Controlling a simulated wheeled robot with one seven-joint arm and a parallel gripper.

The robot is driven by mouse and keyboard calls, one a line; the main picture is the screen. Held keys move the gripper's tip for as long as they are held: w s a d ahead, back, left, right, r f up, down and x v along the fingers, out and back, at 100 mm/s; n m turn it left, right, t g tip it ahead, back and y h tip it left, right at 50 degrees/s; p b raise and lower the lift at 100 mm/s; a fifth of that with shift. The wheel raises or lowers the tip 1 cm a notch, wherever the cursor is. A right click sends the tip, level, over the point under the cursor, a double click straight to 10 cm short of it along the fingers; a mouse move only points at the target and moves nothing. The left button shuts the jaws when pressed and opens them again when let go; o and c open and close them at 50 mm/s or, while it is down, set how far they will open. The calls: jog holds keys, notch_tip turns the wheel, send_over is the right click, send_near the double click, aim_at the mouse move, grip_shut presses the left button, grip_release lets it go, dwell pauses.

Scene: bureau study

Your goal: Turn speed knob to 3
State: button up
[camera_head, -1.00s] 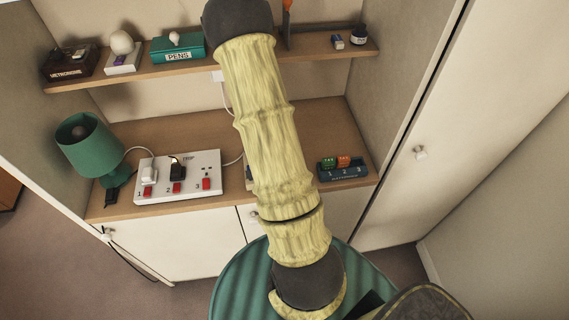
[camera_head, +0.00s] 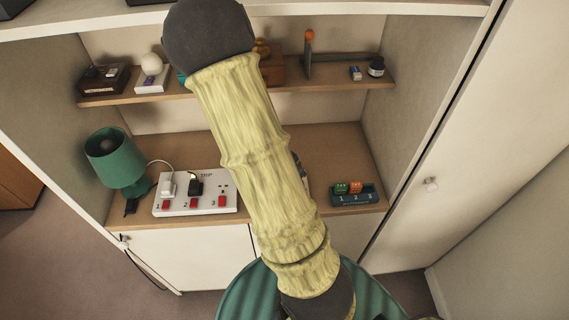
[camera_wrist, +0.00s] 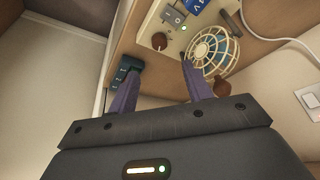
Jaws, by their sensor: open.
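In the wrist view a beige panel (camera_wrist: 180,45) carries a round brown knob (camera_wrist: 159,41) with markings around it too small to read. In the head view my arm hides the gripper, the panel and the knobs.
A grey switch (camera_wrist: 172,17) with a green light sits above the first knob. A dark teal battery holder (camera_head: 355,196) stands at the right of the lower shelf. A power strip (camera_head: 197,205) and green lamp (camera_head: 117,160) stand left. A white cable (camera_wrist: 270,38) runs beside the fan.

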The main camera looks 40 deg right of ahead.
jog(key=p+v, duration=0.3)
jog(key=v, duration=0.3)
jog(key=shift+a+f, duration=0.1)
dwell(0.4)
jog(key=a+r+n+t+y+b, duration=0.1)
jog(key=a+r+n+y+b, duration=0.3)
jog(key=a+n, duration=1.1)
jog(key=shift+s+r+t+b, duration=0.3)
jog(key=shift+r+b, duration=0.2)
jog(key=shift+a, duration=0.1)
